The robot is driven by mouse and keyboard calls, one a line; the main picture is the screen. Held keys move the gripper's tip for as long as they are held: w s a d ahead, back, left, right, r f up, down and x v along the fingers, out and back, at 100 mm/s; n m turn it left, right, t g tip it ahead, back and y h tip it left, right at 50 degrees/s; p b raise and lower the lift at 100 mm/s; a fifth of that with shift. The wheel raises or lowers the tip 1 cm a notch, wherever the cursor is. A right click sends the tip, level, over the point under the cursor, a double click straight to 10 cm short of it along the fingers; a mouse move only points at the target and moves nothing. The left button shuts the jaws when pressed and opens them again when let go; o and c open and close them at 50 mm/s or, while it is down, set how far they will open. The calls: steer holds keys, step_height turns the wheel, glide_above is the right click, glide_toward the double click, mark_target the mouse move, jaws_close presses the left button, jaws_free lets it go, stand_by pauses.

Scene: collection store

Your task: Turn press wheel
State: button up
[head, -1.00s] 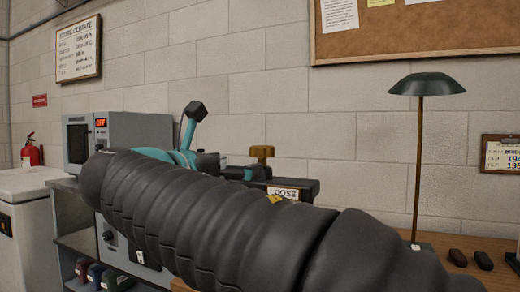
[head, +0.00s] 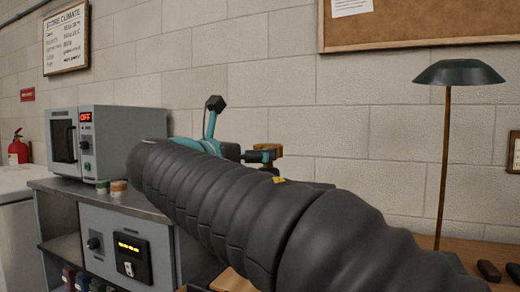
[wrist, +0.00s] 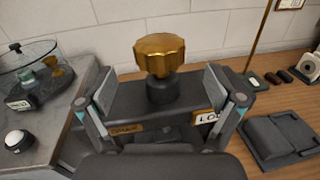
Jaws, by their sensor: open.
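The press wheel (wrist: 160,55) is a brass, lobed knob on a dark post above the black press (wrist: 140,97). In the wrist view it stands upright just beyond my gripper (wrist: 160,88), centred between its two open fingers. Clear gaps show on both sides, and neither finger visibly touches it. In the head view the brass wheel (head: 268,149) shows beside my teal gripper parts, partly covered. A white label on the press, partly hidden by the right finger, shows "LO". My dark sleeved arm hides most of the press in the head view.
A grey oven-like unit (head: 95,145) reading OFF stands on the left bench. A green lamp (head: 459,73) stands right on the wooden table. In the wrist view, a glass dish (wrist: 25,75) sits left and a dark flat case (wrist: 285,135) lies right.

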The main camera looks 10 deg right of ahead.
steer(key=x, duration=0.7)
steer(key=c, duration=1.1)
